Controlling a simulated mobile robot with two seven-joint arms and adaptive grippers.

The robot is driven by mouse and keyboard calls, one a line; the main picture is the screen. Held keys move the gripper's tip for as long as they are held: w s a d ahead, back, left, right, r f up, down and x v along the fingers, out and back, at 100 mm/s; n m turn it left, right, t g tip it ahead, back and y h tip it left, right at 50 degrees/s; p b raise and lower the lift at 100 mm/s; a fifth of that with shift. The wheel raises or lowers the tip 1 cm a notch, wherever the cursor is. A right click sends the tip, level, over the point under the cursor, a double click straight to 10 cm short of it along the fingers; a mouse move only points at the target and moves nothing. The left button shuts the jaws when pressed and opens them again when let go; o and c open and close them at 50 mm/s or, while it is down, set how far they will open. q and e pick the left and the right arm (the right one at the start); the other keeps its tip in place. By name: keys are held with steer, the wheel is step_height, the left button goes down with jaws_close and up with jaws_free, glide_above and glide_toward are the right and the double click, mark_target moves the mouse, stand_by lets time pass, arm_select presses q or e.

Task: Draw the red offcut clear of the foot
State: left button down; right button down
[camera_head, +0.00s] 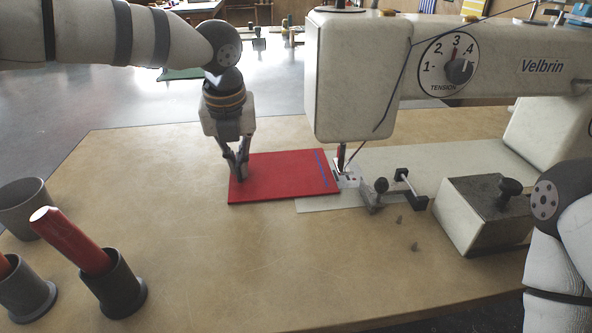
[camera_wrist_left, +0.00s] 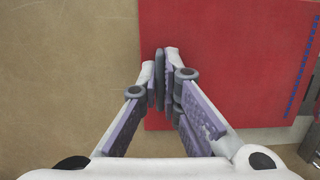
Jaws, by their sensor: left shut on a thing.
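The red offcut (camera_head: 280,180) lies flat, partly on the table and partly on the pale machine plate (camera_head: 312,204), with a blue stitched line near its right edge. That edge is right beside the foot (camera_head: 343,172) under the sewing head; I cannot tell whether any of it is still under the foot. My left gripper (camera_head: 239,174) points down and is shut on the offcut's left edge. In the left wrist view the fingertips (camera_wrist_left: 163,62) close at the edge of the red offcut (camera_wrist_left: 235,60). My right gripper is out of view.
The sewing machine (camera_head: 358,80) stands over the right side of the table. A pale block with a black knob (camera_head: 480,215) and small metal fittings (camera_head: 385,190) are right of the foot. Grey cups (camera_head: 118,285) with red rods stand front left. The table (camera_head: 150,180) left of the offcut is clear.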

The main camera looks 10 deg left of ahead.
arm_select(q)
steer(key=shift+s+a, duration=0.25)
steer(key=shift+a, duration=0.35)
steer(key=shift+s+a, duration=0.25)
steer(key=shift+a, duration=0.7)
steer(key=c, duration=2.1)
jaws_free()
steer(key=shift+o, duration=0.2)
steer(key=shift+r, duration=0.15)
steer(key=shift+w+v, duration=0.2)
steer(key=shift+v, duration=0.75)
steer(key=shift+w+v, duration=0.2)
steer(key=shift+v, duration=0.7)
steer(key=o, duration=0.5)
steer(key=shift+a, duration=0.1)
steer(key=shift+o, duration=0.2)
